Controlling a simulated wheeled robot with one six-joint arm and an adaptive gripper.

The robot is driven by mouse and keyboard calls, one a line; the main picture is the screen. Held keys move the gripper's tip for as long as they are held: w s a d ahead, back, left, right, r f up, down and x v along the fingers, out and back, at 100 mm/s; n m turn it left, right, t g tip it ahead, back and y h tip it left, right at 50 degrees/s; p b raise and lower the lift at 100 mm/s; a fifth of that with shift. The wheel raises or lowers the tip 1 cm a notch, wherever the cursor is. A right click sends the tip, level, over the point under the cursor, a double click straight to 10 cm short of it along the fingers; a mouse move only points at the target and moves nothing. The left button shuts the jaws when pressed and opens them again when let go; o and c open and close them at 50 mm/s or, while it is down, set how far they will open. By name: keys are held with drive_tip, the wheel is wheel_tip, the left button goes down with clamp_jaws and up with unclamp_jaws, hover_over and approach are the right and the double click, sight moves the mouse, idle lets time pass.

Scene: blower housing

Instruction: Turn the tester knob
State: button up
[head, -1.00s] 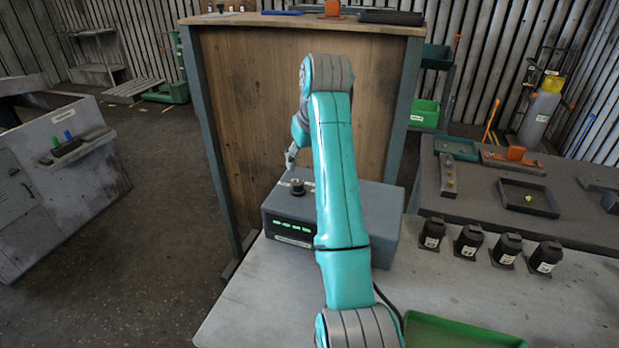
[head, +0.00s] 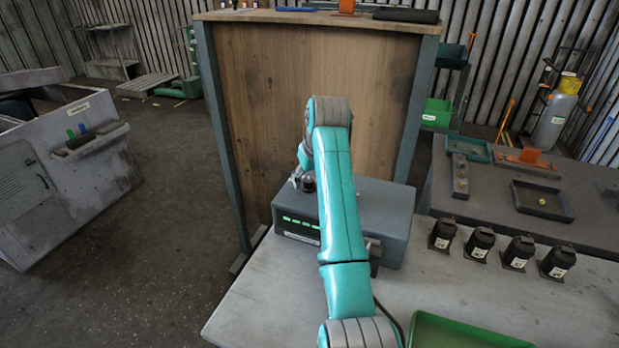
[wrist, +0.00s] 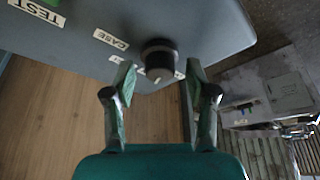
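The tester (head: 384,210) is a grey box with green lit displays on its front, standing on the light grey bench. Its dark knob (wrist: 159,60) with a pale pointer mark shows in the wrist view, on the tester's top. My gripper (wrist: 160,75) is open, with one finger on each side of the knob's near edge. I cannot tell whether either finger touches the knob. In the head view the knob (head: 308,182) is partly hidden by my arm. Labels reading TEST (wrist: 37,11) and CASE (wrist: 111,39) lie beside the knob.
A tall wooden panel (head: 260,120) stands close behind the tester. Several black labelled parts (head: 480,243) stand in a row on the bench at right. A green tray (head: 465,332) sits at the front. The bench (head: 270,300) left of my arm is clear.

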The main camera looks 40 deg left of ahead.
clamp_jaws()
drive_tip(key=n+g, duration=0.1)
drive_tip(key=n, duration=0.3)
drive_tip(key=shift+w+d+n+g+y, duration=0.1)
drive_tip(key=shift+w+n+g+y, duration=0.1)
drive_tip(key=shift+n+g+y, duration=0.15)
drive_tip(key=shift+n+g, duration=0.85)
drive_tip(key=shift+n, duration=1.1)
drive_tip(key=shift+w, duration=0.1)
drive_tip(key=shift+o, duration=0.5)
unclamp_jaws()
